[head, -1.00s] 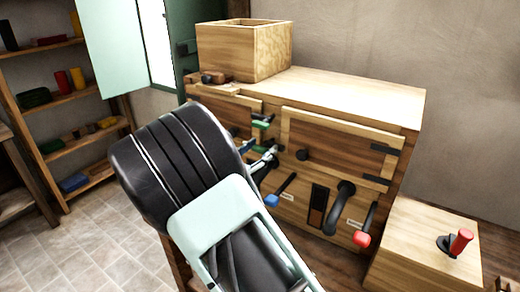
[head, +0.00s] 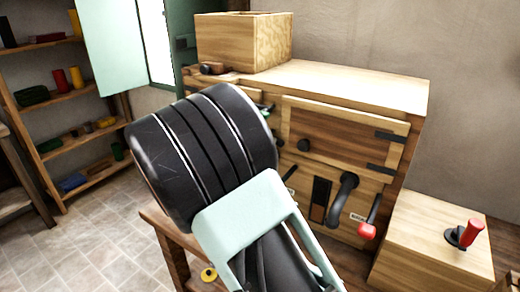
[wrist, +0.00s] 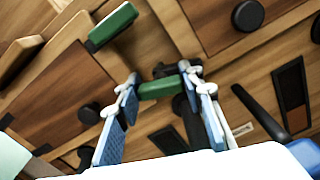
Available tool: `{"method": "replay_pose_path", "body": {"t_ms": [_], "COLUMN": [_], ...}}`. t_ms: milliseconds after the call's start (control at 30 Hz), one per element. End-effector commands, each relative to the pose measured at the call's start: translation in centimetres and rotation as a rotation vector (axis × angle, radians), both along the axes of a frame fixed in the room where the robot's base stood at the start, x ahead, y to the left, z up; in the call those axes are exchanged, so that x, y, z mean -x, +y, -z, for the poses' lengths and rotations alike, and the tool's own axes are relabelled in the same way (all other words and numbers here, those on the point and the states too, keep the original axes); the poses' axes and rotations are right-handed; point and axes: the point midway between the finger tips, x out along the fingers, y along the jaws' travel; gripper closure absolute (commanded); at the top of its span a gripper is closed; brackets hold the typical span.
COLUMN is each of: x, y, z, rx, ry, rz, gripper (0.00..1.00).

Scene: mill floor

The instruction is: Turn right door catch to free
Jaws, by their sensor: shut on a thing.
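The wooden cabinet (head: 345,88) has a right door (head: 340,137) with a dark round knob (head: 303,145); this door looks closed. Two green catches show in the wrist view. My gripper (wrist: 160,90) has its blue-padded fingers on either side of the lower green catch (wrist: 160,89) and is shut on it. The upper green catch (wrist: 112,25) stands apart, up and to the left. In the head view my wrist hides the fingers and the gripped catch. I cannot tell from any label which door each catch belongs to.
A lever with a blue end (wrist: 300,120) and a dark slotted panel (wrist: 292,97) lie right of my gripper. A black curved handle (head: 343,195) and a red-ended lever (head: 367,230) are on the cabinet front. A box with a red-handled lever (head: 471,233) stands at right.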

Motion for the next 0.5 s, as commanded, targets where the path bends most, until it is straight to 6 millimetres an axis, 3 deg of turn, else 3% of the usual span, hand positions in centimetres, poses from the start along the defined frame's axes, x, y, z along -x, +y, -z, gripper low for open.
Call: {"method": "replay_pose_path", "body": {"t_ms": [33,500], "x": [0.01,0.08], "y": [-0.04,-0.19], "z": [0.74,0.97], "rx": [-0.041,-0.413], "ry": [-0.028,-0.275], "rz": [0.0,0.001], "gripper": [0.89,0.89]}}
